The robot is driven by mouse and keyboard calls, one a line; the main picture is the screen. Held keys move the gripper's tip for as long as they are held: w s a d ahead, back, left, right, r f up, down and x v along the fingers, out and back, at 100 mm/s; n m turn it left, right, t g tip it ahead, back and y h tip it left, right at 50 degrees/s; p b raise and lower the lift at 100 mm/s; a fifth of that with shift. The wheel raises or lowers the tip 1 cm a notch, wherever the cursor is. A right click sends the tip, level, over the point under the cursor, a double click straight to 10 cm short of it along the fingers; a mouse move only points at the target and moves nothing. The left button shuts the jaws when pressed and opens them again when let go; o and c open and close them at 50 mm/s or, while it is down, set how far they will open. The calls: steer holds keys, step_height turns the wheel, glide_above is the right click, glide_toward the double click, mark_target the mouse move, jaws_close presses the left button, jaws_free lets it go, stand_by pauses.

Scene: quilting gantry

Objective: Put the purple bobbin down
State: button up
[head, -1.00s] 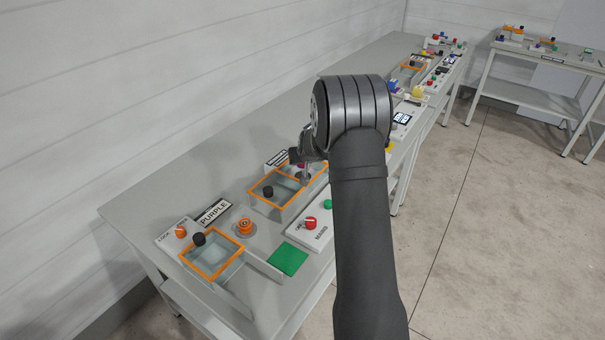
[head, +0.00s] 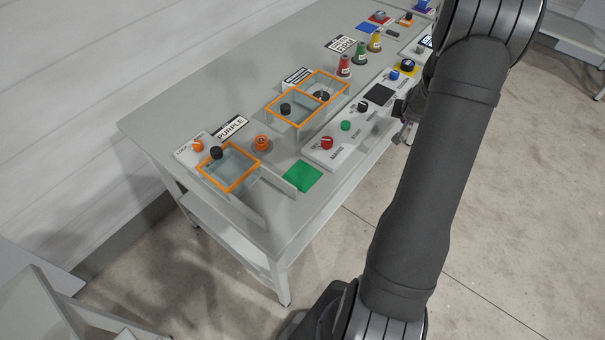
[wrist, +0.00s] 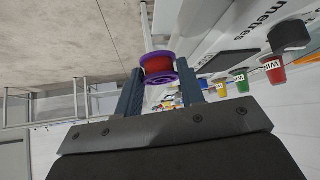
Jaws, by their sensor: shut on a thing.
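The purple bobbin (wrist: 163,79) has purple rims and a red winding. In the wrist view it sits between the two fingers of my gripper (wrist: 158,72), which is shut on it. In the head view my gripper (head: 404,132) shows only partly, at the table's front edge beside the switch panel; my arm hides the rest, and I cannot make out the bobbin there. A label reading PURPLE (head: 231,128) stands on the table behind an orange-rimmed clear box (head: 243,180). A green square (head: 303,176) lies flat and empty near the front edge.
An orange spool (head: 262,143) stands near the PURPLE label. A two-part orange-rimmed box (head: 294,119) with black knobs is farther along. Red, green and yellow cones (head: 360,53) stand behind. A white switch panel (head: 345,138) runs along the front. A low clear wall (head: 279,180) stands left of the green square.

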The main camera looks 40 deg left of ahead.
steer(key=s+d+f+m+h, duration=0.1)
steer(key=s+d+f+m, duration=0.15)
steer(key=s+d, duration=0.55)
steer(key=s+d+f+m+h, duration=0.1)
steer(key=s+d+f, duration=0.2)
steer(key=d, duration=0.8)
steer(key=s+a+r+n+y, duration=0.1)
steer(key=s+a+r+n, duration=0.1)
steer(key=s+a, duration=0.3)
steer(key=s+a+r+n+y, duration=0.1)
steer(key=s+a, duration=0.4)
steer(key=a, duration=0.8)
steer(key=s+a+r+n+g+y, duration=0.1)
steer(key=s+a+r+n, duration=0.2)
steer(key=a, duration=0.6)
steer(key=shift+s+a+r+n+y, duration=0.1)
steer(key=shift+s+r+n+y, duration=0.1)
steer(key=shift+s+r, duration=0.5)
steer(key=shift+s+a+r+n+y, duration=0.1)
steer(key=shift+s+r+y, duration=0.1)
steer(key=shift+s+r, duration=0.5)
steer(key=r+n+g+y, duration=0.1)
steer(key=r+n, duration=0.1)
glide_above(302, 171)
steer(key=s+d, duration=0.2)
steer(key=shift+f, duration=4.05)
steer(key=o, duration=1.1)
steer(key=shift+f, duration=0.15)
